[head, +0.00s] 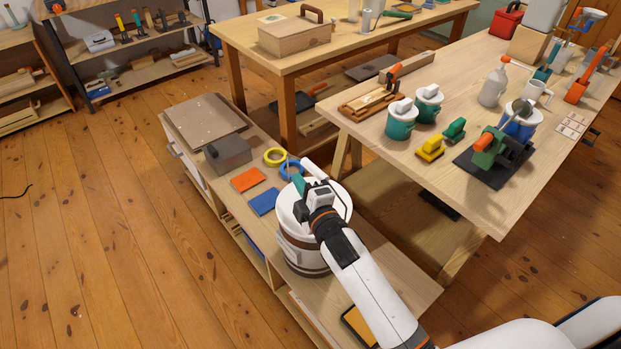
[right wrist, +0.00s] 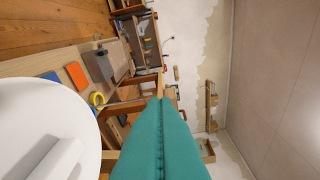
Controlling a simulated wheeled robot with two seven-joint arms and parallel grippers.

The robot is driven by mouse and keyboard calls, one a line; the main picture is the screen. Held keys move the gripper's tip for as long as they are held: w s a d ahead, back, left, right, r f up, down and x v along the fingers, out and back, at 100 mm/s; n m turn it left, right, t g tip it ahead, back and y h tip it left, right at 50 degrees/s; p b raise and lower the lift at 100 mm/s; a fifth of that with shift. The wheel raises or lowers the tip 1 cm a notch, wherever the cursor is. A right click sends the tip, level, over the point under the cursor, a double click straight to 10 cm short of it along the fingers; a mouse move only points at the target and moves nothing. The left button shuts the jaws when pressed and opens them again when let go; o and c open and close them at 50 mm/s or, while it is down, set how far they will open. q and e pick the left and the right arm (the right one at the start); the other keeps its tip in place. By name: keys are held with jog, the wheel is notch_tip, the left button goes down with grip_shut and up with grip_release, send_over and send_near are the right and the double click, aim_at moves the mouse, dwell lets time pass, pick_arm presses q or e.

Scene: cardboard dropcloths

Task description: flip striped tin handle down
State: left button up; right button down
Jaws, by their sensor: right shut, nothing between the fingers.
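The striped tin (head: 304,262), white with brown bands, stands on the low wooden bench. Its round white lid also shows at the left of the right wrist view (right wrist: 40,108). A white bar (head: 313,169), seemingly the tin's handle, stands raised above the lid beyond my right gripper (head: 298,185). My arm covers part of the tin and bar. The right gripper's teal fingers are closed together and empty, over the lid's far part; they also show in the right wrist view (right wrist: 161,104). Whether they touch the bar I cannot tell. My left gripper is out of view.
On the bench behind the tin lie a blue tape roll (head: 291,169), a yellow tape roll (head: 274,157), an orange pad (head: 248,179), a blue pad (head: 263,202) and a grey box (head: 228,153). A higher table (head: 480,190) with tools stands close at the right.

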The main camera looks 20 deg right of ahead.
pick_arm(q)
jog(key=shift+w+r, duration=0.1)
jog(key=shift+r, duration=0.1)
pick_arm(e)
jog(key=shift+w+d+f, duration=0.15)
jog(key=shift+w+d, duration=0.05)
jog(key=shift+d, duration=0.5)
jog(key=shift+w+d+f, duration=0.1)
jog(key=shift+w+d, duration=0.05)
jog(key=shift+d, duration=0.55)
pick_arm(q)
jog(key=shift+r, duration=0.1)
pick_arm(e)
jog(key=shift+d, duration=0.1)
